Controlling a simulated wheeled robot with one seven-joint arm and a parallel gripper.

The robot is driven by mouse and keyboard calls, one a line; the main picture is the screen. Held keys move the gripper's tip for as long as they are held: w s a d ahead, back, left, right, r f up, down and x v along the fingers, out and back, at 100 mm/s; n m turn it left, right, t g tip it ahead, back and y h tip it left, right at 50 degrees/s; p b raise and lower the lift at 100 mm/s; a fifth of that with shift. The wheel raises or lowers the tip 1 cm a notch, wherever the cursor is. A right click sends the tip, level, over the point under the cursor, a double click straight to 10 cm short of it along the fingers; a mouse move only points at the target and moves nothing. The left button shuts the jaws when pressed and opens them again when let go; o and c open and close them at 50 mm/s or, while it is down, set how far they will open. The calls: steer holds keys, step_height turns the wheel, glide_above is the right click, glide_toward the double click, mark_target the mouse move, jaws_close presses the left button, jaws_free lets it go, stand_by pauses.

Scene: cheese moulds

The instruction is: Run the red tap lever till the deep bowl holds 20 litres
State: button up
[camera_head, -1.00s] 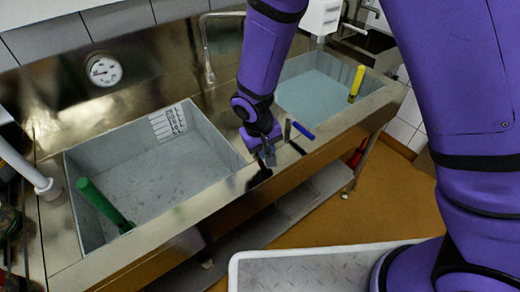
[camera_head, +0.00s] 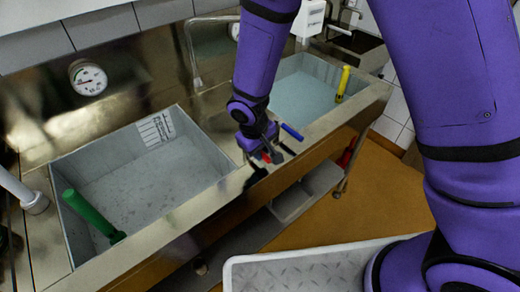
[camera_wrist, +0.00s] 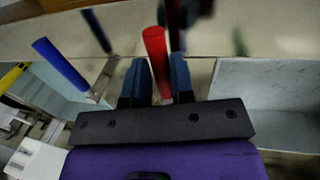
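The deep bowl (camera_head: 81,251) is the grey basin at left, with a scale label (camera_head: 156,130) on its far inner wall. Its floor shows through, and I cannot read any water level. My gripper (camera_head: 265,154) is over the front ledge between the two basins. The red tap lever (camera_head: 266,157) shows at its fingers. In the wrist view the red lever (camera_wrist: 155,48) runs between the two blue-grey fingers (camera_wrist: 157,78). Whether they grip it or only straddle it is unclear. The blue lever (camera_wrist: 60,64) stands to its left, apart from the fingers.
A green standpipe (camera_head: 93,215) leans in the left basin. A second basin (camera_head: 303,88) at right has a yellow standpipe (camera_head: 343,83). A round dial (camera_head: 88,78) is on the back panel. A metal spout (camera_head: 191,50) rises behind. A grey-floored tray (camera_head: 300,270) is at front.

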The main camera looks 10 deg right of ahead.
steer(key=o, duration=0.3)
steer(key=shift+r, duration=0.15)
step_height(320, 180, up, 10)
steer(key=s+a, duration=0.1)
steer(key=shift+a+r, duration=0.15)
steer(key=shift+a, duration=0.2)
steer(key=shift+s, duration=0.1)
stand_by(0.9)
